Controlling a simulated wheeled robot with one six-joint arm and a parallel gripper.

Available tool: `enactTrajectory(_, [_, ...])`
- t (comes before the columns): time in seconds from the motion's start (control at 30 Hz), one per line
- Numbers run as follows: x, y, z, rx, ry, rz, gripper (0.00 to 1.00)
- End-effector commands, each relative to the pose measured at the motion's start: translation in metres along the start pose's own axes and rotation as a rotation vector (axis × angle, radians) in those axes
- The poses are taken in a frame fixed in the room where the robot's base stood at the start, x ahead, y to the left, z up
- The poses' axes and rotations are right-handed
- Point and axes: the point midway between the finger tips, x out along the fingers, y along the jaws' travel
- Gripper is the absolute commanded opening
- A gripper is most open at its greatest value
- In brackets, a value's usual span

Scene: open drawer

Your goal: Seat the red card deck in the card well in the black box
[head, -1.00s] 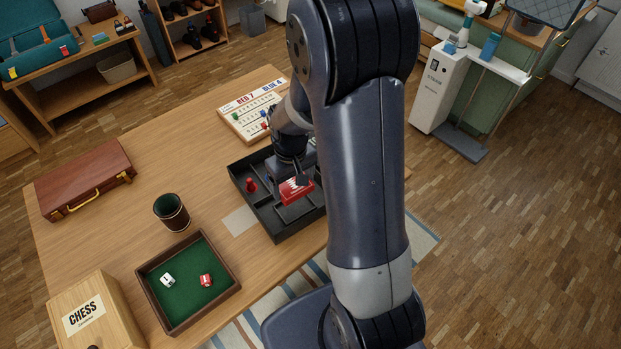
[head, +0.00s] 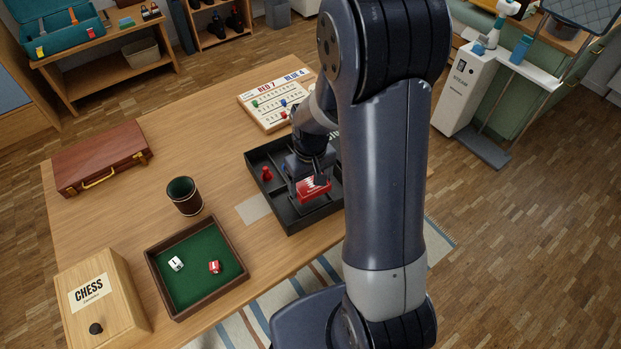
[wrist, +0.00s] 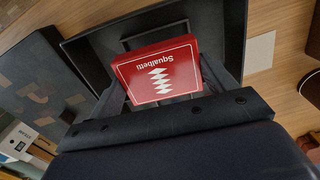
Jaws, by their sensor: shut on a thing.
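The red card deck (head: 314,188) is a red box with a white zigzag pattern. The black box has several compartments with thin dividers. In the wrist view a rectangular outline in the box (wrist: 130,42) shows partly behind the deck. I cannot tell whether the deck touches the box floor. My arm hides the right part of the box.
A red pawn (head: 266,173) stands in the box's left compartment. A score board (head: 277,105) lies behind the box. A green dice tray (head: 197,267), a dice cup (head: 184,196), a chess box (head: 103,305) and a brown case (head: 102,158) stand to the left.

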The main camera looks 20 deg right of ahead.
Motion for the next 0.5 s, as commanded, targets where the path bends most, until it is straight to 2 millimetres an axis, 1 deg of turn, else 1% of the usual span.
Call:
enactTrajectory(0.03, [0.01,0.0,0.0,0.0,-0.001,0.0,0.52])
enactTrajectory(0.2, [0.021,0.0,0.0,0.0,-0.001,0.0,0.52])
enactTrajectory(0.5, [0.023,0.0,0.0,0.0,0.0,0.0,0.52])
